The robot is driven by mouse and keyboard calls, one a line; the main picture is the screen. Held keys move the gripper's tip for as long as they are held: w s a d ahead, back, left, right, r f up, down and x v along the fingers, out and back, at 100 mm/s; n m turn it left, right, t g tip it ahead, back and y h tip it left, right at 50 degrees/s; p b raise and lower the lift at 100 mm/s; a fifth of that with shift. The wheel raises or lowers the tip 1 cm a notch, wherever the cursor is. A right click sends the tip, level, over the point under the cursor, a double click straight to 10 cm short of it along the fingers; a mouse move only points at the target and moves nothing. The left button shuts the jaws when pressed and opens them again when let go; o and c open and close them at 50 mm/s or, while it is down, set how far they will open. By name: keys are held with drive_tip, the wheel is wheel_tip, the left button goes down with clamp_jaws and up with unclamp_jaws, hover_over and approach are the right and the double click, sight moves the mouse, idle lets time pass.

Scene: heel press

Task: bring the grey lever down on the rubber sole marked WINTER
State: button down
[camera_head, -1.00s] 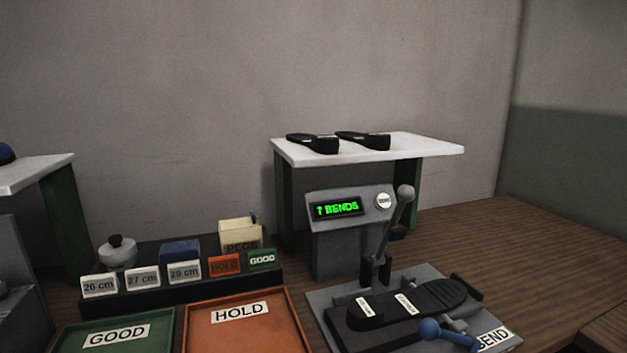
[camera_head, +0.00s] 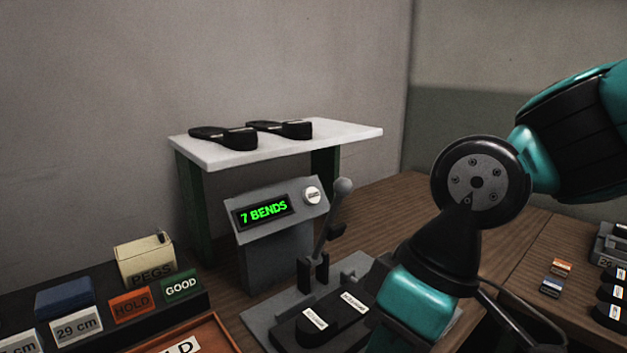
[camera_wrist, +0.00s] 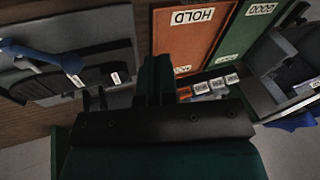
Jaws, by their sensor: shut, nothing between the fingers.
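The grey lever (camera_head: 327,225) with its round knob stands raised, leaning slightly right, at the back of the bending press in the head view. The black rubber sole (camera_head: 332,328) lies on the press plate in front of it, with two small white labels whose text I cannot read surely. My arm hides its right part. The head view does not show the fingers.
A display box (camera_head: 270,225) reading "7 BENDS" stands behind the press. A white shelf (camera_head: 345,135) bears two more soles. The orange HOLD tray (camera_wrist: 180,52) and green GOOD tray (camera_wrist: 243,40) lie beside the press. More parts lie on the right bench (camera_head: 575,240).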

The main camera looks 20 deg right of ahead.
drive_tip(key=w+r+n+g+h+p, duration=0.1)
drive_tip(key=w+r+n+p, duration=0.2)
drive_tip(key=w+r+p, duration=0.5)
drive_tip(key=w+r+n+h+p, duration=0.15)
drive_tip(key=w+r+n, duration=0.3)
drive_tip(key=w, duration=0.65)
drive_tip(key=w+d+r+n+p, duration=0.1)
drive_tip(key=w+n+p, duration=0.1)
drive_tip(key=w, duration=0.3)
drive_tip(key=w+d+r+n+g+h+p, duration=0.1)
drive_tip(key=w+r+n+p, duration=0.1)
drive_tip(key=w, duration=0.4)
drive_tip(key=w+d+r+n+h+p, duration=0.1)
drive_tip(key=w+n+p, duration=0.2)
drive_tip(key=w+p, duration=0.1)
drive_tip(key=shift+w+d+r+g, duration=0.3)
drive_tip(key=shift+w+d, duration=0.1)
drive_tip(key=shift+w, duration=0.35)
drive_tip(key=shift+f, duration=0.2)
